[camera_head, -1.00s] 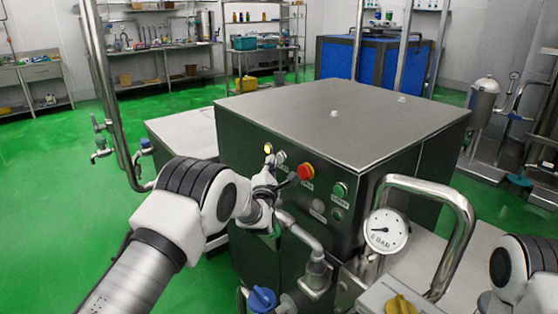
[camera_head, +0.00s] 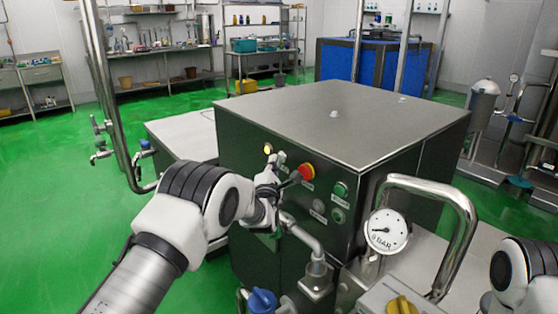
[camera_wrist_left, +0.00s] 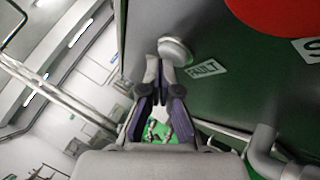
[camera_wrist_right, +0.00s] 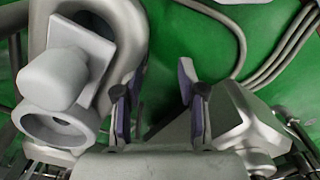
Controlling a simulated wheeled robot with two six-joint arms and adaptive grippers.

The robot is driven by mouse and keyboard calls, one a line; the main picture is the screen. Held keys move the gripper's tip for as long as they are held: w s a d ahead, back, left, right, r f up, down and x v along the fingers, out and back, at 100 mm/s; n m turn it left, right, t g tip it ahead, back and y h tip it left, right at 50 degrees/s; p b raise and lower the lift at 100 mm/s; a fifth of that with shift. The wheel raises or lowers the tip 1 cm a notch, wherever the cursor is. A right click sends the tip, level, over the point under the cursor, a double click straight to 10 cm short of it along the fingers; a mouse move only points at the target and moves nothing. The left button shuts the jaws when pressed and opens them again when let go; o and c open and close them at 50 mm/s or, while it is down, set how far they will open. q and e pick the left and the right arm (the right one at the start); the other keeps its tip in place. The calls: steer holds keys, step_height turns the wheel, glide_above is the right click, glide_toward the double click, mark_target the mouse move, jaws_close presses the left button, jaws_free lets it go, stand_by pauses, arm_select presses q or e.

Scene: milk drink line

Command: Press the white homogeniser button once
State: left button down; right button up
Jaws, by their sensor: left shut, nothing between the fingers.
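The homogeniser (camera_head: 335,115) is a large steel cabinet with a row of controls on its front panel. A pale round button (camera_wrist_left: 174,50) stands out from the panel in the left wrist view, beside a small label that seems to read FAULT. My left gripper (camera_wrist_left: 160,68) is shut and empty, its fingertips right at this button's edge; I cannot tell whether they touch it. In the head view the left gripper (camera_head: 272,168) is in front of the panel and partly hides the controls. My right gripper (camera_wrist_right: 161,78) is open and empty.
A red stop button (camera_head: 306,172) is close to the right of my left gripper; green buttons (camera_head: 341,189) are further right. A steel pipe (camera_head: 303,238) runs below. A pressure gauge (camera_head: 387,231) and bent pipe (camera_head: 455,220) stand at the right.

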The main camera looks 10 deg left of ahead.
arm_select(q)
steer(key=shift+w+d, duration=0.1)
stand_by(0.4)
steer(key=shift+s+a, duration=0.5)
steer(key=shift+s, duration=0.2)
steer(key=s+a, duration=0.1)
steer(key=s, duration=0.1)
steer(key=s+a+p, duration=0.1)
steer(key=s+a, duration=0.1)
steer(key=shift+a, duration=0.1)
stand_by(0.5)
